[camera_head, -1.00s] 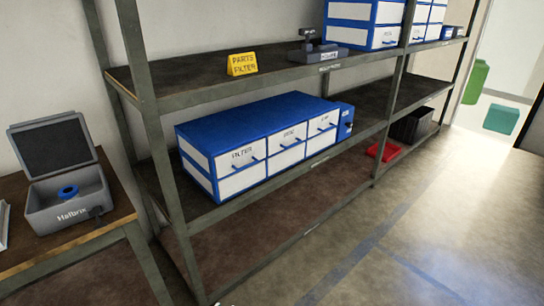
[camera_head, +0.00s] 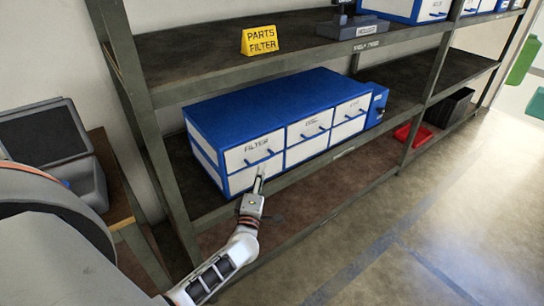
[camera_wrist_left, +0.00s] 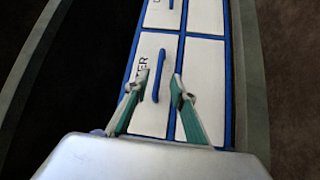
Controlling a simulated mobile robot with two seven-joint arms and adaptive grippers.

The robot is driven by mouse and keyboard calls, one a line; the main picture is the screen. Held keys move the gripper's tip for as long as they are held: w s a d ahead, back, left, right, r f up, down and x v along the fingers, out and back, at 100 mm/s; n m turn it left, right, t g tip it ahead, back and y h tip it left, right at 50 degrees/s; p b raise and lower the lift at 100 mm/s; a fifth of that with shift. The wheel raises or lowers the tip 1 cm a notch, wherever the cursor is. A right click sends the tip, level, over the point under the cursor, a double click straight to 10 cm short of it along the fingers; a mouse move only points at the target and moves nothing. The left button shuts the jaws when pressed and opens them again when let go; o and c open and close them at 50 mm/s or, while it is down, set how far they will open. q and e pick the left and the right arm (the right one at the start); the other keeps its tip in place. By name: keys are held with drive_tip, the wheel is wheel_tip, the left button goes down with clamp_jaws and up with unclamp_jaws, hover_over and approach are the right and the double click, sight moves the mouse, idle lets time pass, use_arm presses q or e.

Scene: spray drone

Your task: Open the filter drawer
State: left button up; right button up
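The blue drawer cabinet (camera_head: 262,95) with white fronts stands on the middle shelf. Its filter drawer (camera_head: 245,152), labelled FILTER, is the upper left front and is shut flush. A blue bar handle (camera_head: 258,160) crosses it. My left gripper (camera_head: 258,183) is just in front of and below this handle in the head view. In the left wrist view my left gripper (camera_wrist_left: 159,82) is open, and the handle (camera_wrist_left: 157,76) appears between its two fingertips. I cannot tell whether they touch it. My right gripper is not in view.
Shelf posts and edges frame the cabinet; the upper shelf (camera_head: 200,70) is above it. A yellow PARTS FILTER sign (camera_head: 260,40) stands there. A grey case (camera_head: 50,145) is on a side table at left. A red tray (camera_head: 412,135) lies right. The floor (camera_head: 440,210) is clear.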

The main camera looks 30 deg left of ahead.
sight(264, 160)
use_arm(q)
drive_tip(key=x, duration=0.7)
drive_tip(key=shift+b, duration=0.35)
clamp_jaws()
